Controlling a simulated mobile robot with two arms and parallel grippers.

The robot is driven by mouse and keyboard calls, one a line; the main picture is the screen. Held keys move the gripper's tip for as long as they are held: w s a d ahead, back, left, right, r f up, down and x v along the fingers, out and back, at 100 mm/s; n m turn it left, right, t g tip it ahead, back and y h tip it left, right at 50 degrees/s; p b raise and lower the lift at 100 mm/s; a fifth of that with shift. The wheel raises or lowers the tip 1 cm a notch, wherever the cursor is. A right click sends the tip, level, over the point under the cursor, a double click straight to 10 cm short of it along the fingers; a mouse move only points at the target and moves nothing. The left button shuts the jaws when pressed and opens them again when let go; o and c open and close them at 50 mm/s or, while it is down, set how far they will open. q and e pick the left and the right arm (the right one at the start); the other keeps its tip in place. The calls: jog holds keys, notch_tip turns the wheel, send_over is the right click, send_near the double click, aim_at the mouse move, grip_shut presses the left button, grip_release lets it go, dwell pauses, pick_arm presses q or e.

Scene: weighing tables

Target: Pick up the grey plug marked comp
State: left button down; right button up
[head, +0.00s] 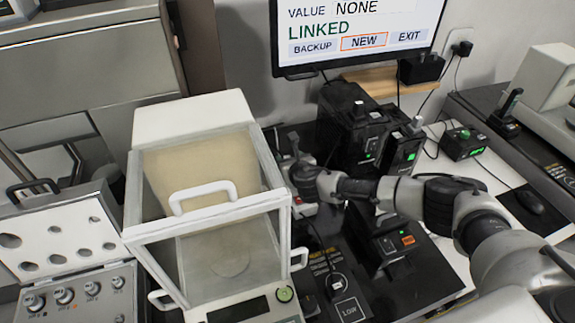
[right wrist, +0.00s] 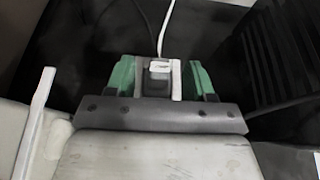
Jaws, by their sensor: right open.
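A small grey plug (right wrist: 159,68) with a pale top and a pale cable shows in the right wrist view, between the green-padded fingers of my right gripper (right wrist: 161,80). No marking on it is legible. The fingers are apart, with the plug about midway between them; I cannot tell whether either touches it. In the head view my right gripper (head: 296,160) is just right of the glass-sided balance, low over the dark table, and the arm hides what lies under it. My left gripper is not in view.
The glass-sided balance (head: 135,239) stands close left of my right gripper. Black devices (head: 352,135) with green lights stand just behind and right. A screen (head: 360,30) hangs above. A socket marked LOW (head: 347,309) lies in front. Cables run around the devices.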

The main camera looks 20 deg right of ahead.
jog(key=shift+x, duration=1.25)
grip_shut()
